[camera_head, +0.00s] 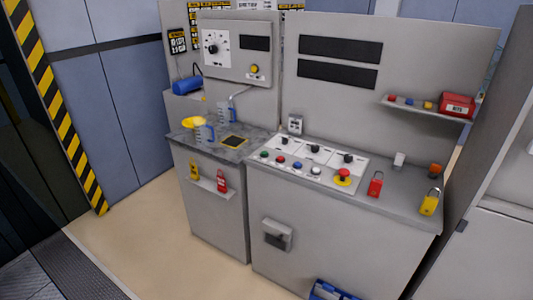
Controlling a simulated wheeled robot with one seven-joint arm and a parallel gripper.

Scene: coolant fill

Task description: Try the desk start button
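The desk (408,205) stands at the centre right, with a pale sloped control panel (322,158) along its front left. A row of small buttons runs along the panel: a green button (264,154), a red button (280,159), a blue button (298,165) and a white button (316,170). A red mushroom button (343,175) on a yellow base sits at the right end. Several black knobs line the row behind. The labels are too small to read, so I cannot tell which is marked start. My gripper is not in view.
Red (375,184) and yellow (430,202) padlocks stand on the desk's right. A counter (255,139) to the left holds measuring jugs and a yellow funnel (193,122). A blue item (334,290) lies by the desk's foot. Floor (150,235) is clear at left.

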